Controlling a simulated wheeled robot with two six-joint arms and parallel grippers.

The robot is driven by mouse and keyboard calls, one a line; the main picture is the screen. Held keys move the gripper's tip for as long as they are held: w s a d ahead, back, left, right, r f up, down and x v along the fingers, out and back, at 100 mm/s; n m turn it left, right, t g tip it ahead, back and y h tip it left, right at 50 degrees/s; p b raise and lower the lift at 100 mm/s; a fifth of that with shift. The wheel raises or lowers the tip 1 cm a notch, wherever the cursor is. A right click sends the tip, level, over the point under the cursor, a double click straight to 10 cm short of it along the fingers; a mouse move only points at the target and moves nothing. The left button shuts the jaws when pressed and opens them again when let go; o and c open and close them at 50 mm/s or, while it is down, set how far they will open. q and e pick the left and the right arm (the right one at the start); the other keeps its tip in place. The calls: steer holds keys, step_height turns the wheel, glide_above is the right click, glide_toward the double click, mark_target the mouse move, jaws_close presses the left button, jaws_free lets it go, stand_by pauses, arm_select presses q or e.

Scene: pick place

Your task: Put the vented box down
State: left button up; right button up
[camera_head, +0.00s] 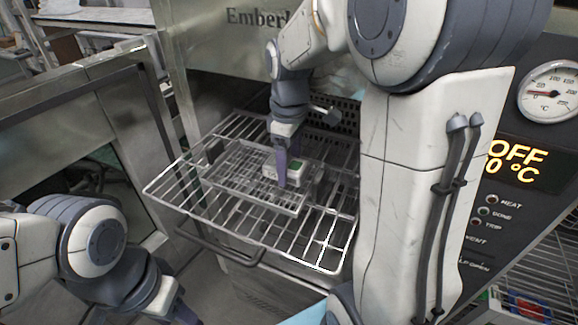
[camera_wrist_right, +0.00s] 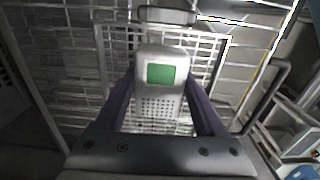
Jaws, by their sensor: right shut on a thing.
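The vented box (camera_wrist_right: 161,92) is pale, with a green patch and rows of small holes on its face. My right gripper (camera_wrist_right: 163,100) is shut on it, one dark finger along each side. In the head view the box (camera_head: 298,170) is over a wire tray (camera_head: 228,181) that lies on a pulled-out wire rack (camera_head: 333,237). The right gripper (camera_head: 283,172) reaches down to it from above and partly covers it. I cannot tell whether the box touches the tray.
The oven's steel front and side wall stand around the rack. A perforated dark panel (camera_head: 338,119) is behind it. A control panel with a dial (camera_head: 551,92) is at the right. The rack's front and right bars are bare.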

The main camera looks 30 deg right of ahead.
mark_target(290, 164)
steer(key=shift+f, duration=0.85)
steer(key=shift+s, duration=0.1)
steer(key=shift+f, duration=0.25)
steer(key=o, duration=1.5)
steer(key=shift+c, duration=0.2)
steer(key=shift+r, duration=0.35)
step_height(290, 164, up, 10)
steer(key=shift+r+b, duration=0.2)
steer(key=shift+b, duration=0.65)
steer(key=shift+r, duration=0.7)
